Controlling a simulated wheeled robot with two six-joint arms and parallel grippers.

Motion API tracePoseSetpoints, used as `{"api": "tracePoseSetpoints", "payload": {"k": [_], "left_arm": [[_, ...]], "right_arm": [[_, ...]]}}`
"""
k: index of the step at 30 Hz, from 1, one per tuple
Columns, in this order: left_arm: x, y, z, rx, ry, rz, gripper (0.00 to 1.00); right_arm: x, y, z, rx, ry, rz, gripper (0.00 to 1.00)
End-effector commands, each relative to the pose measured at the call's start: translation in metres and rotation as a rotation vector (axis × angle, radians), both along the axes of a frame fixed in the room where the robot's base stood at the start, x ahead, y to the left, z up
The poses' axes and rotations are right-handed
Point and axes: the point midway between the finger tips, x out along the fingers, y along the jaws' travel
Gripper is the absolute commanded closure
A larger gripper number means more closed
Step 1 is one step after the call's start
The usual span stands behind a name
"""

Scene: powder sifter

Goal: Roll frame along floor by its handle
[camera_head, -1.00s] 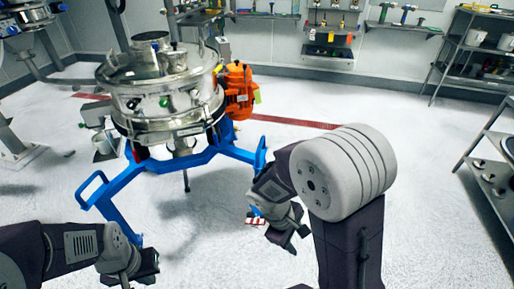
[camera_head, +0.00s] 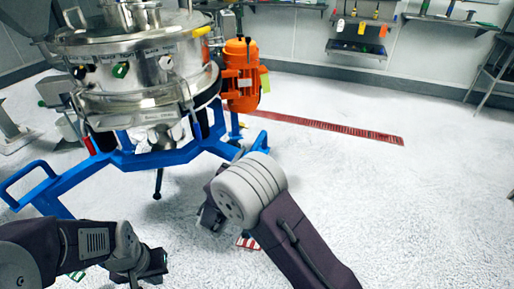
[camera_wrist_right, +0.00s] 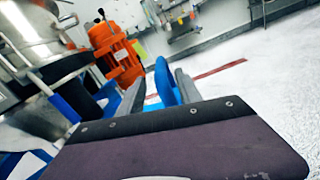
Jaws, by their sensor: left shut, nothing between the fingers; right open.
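The blue frame (camera_head: 165,158) stands on the floor and carries the round steel sifter (camera_head: 140,75). Its left loop handle (camera_head: 28,165) is at the left edge of the head view. Its right handle (camera_head: 262,135) rises behind my right arm, which partly hides it. In the right wrist view the blue handle (camera_wrist_right: 165,80) shows upright between the grey fingers of my open right gripper (camera_wrist_right: 158,90); I cannot tell whether they touch it. My left gripper (camera_head: 152,266) is shut and empty, low in front of the frame and apart from it.
An orange motor (camera_head: 241,75) hangs on the sifter's right side. A red floor strip (camera_head: 330,128) runs behind it. Wall shelves (camera_head: 360,52) and a metal rack (camera_head: 492,75) stand at the back. The white floor on the right is clear.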

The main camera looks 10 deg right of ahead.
Motion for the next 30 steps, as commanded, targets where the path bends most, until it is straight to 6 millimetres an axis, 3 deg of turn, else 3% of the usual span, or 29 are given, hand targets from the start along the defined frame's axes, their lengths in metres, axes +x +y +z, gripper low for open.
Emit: {"api": "tracePoseSetpoints", "payload": {"k": [3, 9, 18, 19, 23, 30], "left_arm": [[0.000, 0.000, -0.012, 0.000, 0.000, 0.000, 1.00], [0.000, 0.000, -0.018, 0.000, 0.000, 0.000, 1.00], [0.000, 0.000, -0.018, 0.000, 0.000, 0.000, 1.00], [0.000, 0.000, -0.018, 0.000, 0.000, 0.000, 1.00], [0.000, 0.000, -0.018, 0.000, 0.000, 0.000, 1.00], [0.000, 0.000, -0.018, 0.000, 0.000, 0.000, 1.00]], "right_arm": [[0.021, -0.016, -0.004, 0.002, -0.002, -0.006, 0.59], [0.045, -0.032, -0.002, 0.002, -0.001, -0.004, 0.59], [0.050, -0.034, 0.000, 0.001, 0.001, -0.001, 0.59], [0.050, -0.034, 0.000, 0.001, 0.001, -0.001, 0.61], [0.050, -0.034, -0.001, 0.001, 0.001, -0.002, 0.97], [0.050, -0.034, 0.000, 0.001, 0.000, -0.001, 1.00]]}}
